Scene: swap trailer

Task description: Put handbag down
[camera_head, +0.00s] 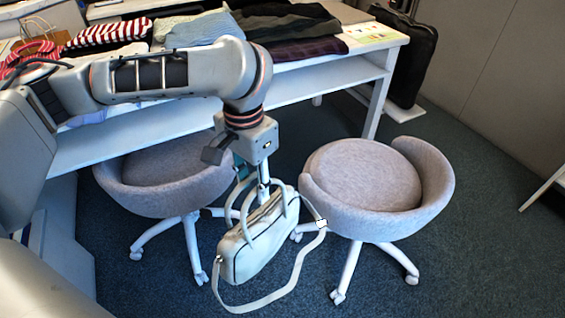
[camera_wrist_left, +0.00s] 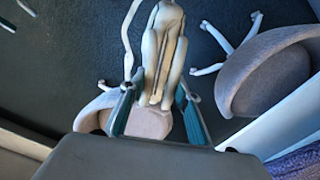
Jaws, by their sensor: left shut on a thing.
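A pale cream handbag (camera_head: 258,240) hangs below my left gripper (camera_head: 250,180) in the head view, between the two grey stools. Its two handles rise to the fingers, and a long strap loops down at its front right. In the left wrist view, the handbag (camera_wrist_left: 163,45) shows beyond the teal fingers of my left gripper (camera_wrist_left: 162,105). The fingers are shut on the handbag at its handles. Whether the bag's bottom touches the floor is hard to tell. My right gripper is not in view.
A grey stool (camera_head: 385,185) stands right of the handbag and another (camera_head: 165,175) stands left. A white table (camera_head: 350,65) with folded clothes is behind. A black case (camera_head: 405,55) stands at the back right. Dark carpet (camera_head: 470,250) is clear at the right front.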

